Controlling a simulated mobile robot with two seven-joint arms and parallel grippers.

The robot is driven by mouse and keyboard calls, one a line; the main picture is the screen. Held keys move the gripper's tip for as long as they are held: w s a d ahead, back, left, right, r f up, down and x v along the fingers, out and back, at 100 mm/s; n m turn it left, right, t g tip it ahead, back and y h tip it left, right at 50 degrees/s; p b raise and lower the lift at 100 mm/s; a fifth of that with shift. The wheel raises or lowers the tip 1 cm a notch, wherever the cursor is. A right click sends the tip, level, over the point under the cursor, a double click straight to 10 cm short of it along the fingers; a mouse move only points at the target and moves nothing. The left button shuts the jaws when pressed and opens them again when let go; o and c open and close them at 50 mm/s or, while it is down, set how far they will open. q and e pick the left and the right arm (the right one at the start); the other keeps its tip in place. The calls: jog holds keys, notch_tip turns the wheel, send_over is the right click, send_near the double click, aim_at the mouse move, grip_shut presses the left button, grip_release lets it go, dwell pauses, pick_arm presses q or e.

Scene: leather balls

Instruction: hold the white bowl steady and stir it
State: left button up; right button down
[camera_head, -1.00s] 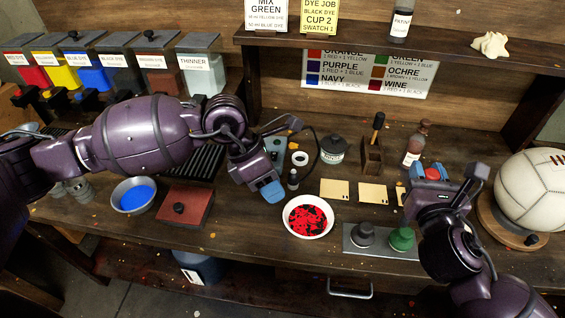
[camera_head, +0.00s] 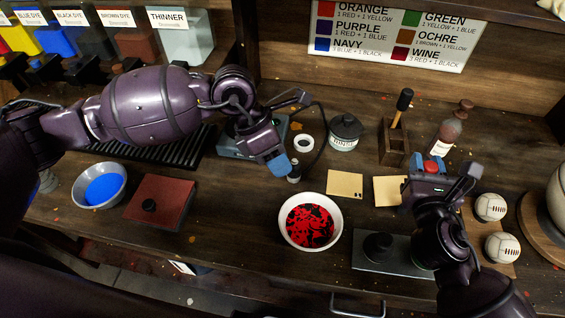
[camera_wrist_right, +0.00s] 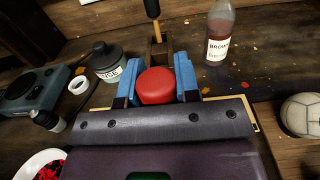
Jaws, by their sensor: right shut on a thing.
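The white bowl (camera_head: 310,248) stands on the bench in the middle of the head view, holding a red and black mixture. Part of it shows at the lower left of the right wrist view (camera_wrist_right: 24,164). My left gripper (camera_head: 279,165), with blue fingertips, is above and left of the bowl, apart from it; I cannot tell whether its fingers are open. My right gripper (camera_head: 431,166) is right of the bowl, shut on a round red-topped thing (camera_wrist_right: 156,86) between its blue fingers. The lower part of that thing is hidden. No stirring tool shows in the bowl.
A grey tray (camera_head: 365,260) with a dark knobbed piece lies right of the bowl. A blue-filled bowl (camera_head: 76,190) and red lidded box (camera_head: 165,190) stand left. Behind are a dark jar (camera_head: 345,132), wooden holder (camera_head: 393,145) and brown bottle (camera_head: 448,135). Small balls (camera_head: 490,207) lie right.

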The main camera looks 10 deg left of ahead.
aim_at(302, 197)
pick_arm(q)
jog(key=shift+s+f, duration=0.1)
jog(key=shift+s, duration=0.05)
pick_arm(e)
jog(key=shift+s+f, duration=0.25)
jog(key=shift+f, duration=0.35)
jog(key=shift+a, duration=0.15)
jog(key=shift+s+a+r, duration=0.15)
jog(key=shift+s+a, duration=0.05)
jog(key=shift+a, duration=0.05)
jog(key=s+a+r+n+g+y, duration=0.3)
jog(key=a+r+n+g+y, duration=0.35)
jog(key=a+n+y, duration=0.35)
jog(key=s+a+r+n+g+y, duration=0.3)
jog(key=a+r+n+g+y, duration=0.3)
jog(key=a, duration=0.6)
jog(key=s+n+g, duration=0.7)
jog(key=n+g, duration=0.1)
jog(key=g, duration=0.7)
pick_arm(q)
jog(key=x, duration=1.2)
jog(key=shift+d, duration=0.1)
pick_arm(e)
jog(key=w+r+n+g+h, duration=0.2)
jog(key=r+n+g+h, duration=0.1)
jog(key=shift+w+d+r, duration=0.2)
jog(key=shift+w+d, duration=0.05)
jog(key=shift+d, duration=0.15)
